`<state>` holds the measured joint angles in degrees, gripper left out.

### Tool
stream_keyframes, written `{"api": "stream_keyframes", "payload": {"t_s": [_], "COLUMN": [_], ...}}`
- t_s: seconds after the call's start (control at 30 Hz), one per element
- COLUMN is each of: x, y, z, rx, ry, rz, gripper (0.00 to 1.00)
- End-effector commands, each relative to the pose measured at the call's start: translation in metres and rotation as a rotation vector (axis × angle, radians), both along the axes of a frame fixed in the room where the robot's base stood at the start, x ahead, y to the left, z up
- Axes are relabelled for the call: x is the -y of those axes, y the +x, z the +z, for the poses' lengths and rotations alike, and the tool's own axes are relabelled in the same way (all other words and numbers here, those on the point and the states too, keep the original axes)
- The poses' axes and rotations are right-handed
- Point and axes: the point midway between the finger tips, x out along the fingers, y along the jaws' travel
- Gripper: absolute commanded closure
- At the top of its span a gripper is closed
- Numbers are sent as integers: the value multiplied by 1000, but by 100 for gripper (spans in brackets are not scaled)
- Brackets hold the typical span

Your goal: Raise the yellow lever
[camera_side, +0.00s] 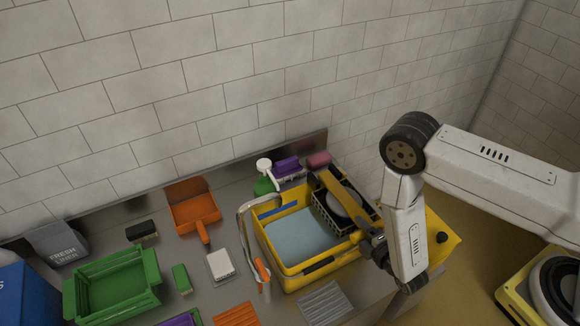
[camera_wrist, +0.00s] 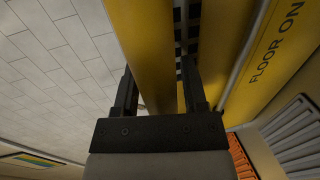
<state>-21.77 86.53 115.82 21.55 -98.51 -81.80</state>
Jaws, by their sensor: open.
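A long yellow bar, which looks like the yellow lever (camera_side: 334,189), slopes over the right part of a yellow basin in the side view. Its near end runs down to my gripper (camera_side: 368,240). In the wrist view the yellow lever (camera_wrist: 148,45) runs from the top edge down between the two dark fingers of my gripper (camera_wrist: 158,75). The fingers stand apart, one on each side of it, with a gap at the right finger. Whether the left finger touches it I cannot tell. The lever's lowest part is hidden behind the gripper body.
The yellow basin (camera_side: 292,271) holds pale blue water and a black rack (camera_side: 325,217). A curved metal tap (camera_side: 243,222) stands at its left. A green crate (camera_side: 150,262), an orange dustpan (camera_side: 190,205) and a grey ribbed mat (camera_side: 325,303) lie on the counter. A tiled wall rises behind.

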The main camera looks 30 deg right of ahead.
Motion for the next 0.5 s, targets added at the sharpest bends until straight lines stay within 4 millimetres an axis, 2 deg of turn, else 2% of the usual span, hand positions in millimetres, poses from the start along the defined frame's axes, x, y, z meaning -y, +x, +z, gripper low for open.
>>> {"api": "stream_keyframes", "payload": {"t_s": [0.33, 0.5], "x": [0, 0], "y": [4, 3], "z": [0, 0], "rx": [1, 1], "ry": [0, 0], "rz": [0, 0], "gripper": [45, 99]}}
